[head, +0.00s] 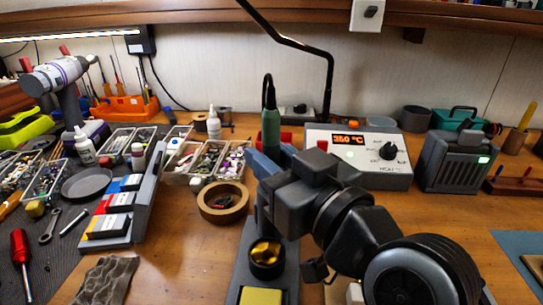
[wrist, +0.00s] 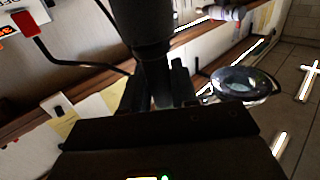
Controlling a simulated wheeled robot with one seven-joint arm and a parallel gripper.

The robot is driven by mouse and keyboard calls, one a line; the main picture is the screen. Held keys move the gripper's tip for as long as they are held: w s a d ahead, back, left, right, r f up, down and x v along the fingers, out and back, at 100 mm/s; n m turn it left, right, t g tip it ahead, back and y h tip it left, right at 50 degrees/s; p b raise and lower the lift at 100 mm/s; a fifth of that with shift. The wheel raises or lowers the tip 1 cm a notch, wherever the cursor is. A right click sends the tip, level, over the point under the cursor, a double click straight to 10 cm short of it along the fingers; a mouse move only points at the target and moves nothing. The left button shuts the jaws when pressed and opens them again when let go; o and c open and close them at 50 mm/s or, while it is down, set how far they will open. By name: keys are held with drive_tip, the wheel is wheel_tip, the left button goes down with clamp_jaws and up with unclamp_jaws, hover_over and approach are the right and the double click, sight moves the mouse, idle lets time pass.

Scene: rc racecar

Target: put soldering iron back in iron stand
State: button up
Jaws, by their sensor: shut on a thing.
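The soldering iron (head: 270,121) has a green handle with a dark top and stands roughly upright in the head view. My gripper is shut on it; its fingers (wrist: 157,88) show in the wrist view on either side of the iron's dark body (wrist: 148,35). The iron stand (head: 290,262) is a grey base with a round brass-wool cup (head: 266,256) and a yellow sponge (head: 262,296). My wrist covers the rear of the stand, so I cannot tell how the iron's tip lies relative to its holder.
The soldering station (head: 358,153) with a lit display is behind my arm. A round wooden dish (head: 224,203) and a grey rack of small boxes (head: 128,213) are left of the stand. A dark lamp arm (head: 329,85) rises behind. A magnifier (wrist: 245,85) shows in the wrist view.

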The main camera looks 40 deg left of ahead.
drive_tip(key=shift+f, duration=0.1)
drive_tip(key=o, duration=1.4)
drive_tip(key=shift+o, duration=0.2)
drive_tip(key=shift+d, duration=0.1)
drive_tip(key=s+d+r, duration=0.2)
drive_tip(key=d, duration=0.4)
drive_tip(key=shift+s+d+p, duration=0.15)
drive_tip(key=shift+d+p, duration=0.1)
drive_tip(key=shift+p, duration=0.2)
drive_tip(key=shift+s, duration=0.1)
idle(0.8)
